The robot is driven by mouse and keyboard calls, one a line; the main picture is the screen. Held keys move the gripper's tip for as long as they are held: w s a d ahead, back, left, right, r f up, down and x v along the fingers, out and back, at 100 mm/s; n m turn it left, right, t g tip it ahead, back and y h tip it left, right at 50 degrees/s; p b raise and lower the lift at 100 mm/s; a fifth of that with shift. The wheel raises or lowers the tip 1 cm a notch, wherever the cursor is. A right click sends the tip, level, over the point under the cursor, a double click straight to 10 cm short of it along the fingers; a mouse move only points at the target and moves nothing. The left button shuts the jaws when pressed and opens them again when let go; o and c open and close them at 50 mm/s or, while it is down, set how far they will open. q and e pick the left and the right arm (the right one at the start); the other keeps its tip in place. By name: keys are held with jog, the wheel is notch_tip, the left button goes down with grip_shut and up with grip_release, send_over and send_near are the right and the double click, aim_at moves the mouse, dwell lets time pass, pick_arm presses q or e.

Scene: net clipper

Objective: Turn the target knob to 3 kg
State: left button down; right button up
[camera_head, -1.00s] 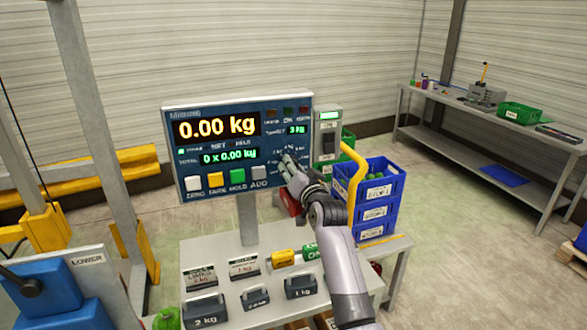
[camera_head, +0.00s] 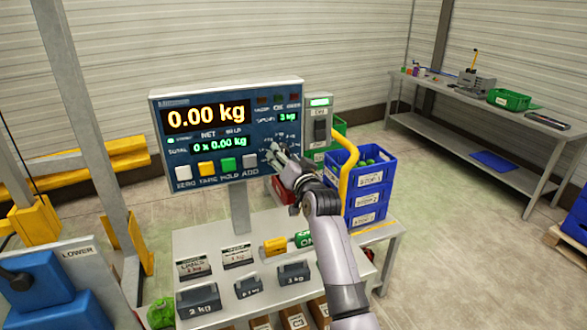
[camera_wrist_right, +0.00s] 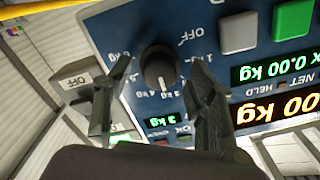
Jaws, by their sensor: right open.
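The target knob (camera_wrist_right: 158,70) is a dark round dial on the blue scale panel, ringed by kg labels and OFF. A pale mark shows at its lower edge in the wrist view; I cannot tell exactly which label it meets. My right gripper (camera_wrist_right: 160,64) is open, with one finger on each side of the knob and visible gaps. In the head view my right gripper (camera_head: 275,155) is at the panel's lower right and hides the knob. The scale panel (camera_head: 228,128) reads 0.00 kg, and its small target display (camera_head: 287,117) reads 3 kg. My left gripper is not in view.
A grey switch box (camera_head: 319,125) and a yellow curved rail (camera_head: 344,160) stand right of the panel. Blue crates (camera_head: 368,197) are stacked behind my right arm. Labelled weights (camera_head: 198,300) sit on the bench below. A grey workbench stands far right.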

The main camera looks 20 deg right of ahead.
jog(key=s, duration=1.1)
jog(key=shift+d, duration=0.2)
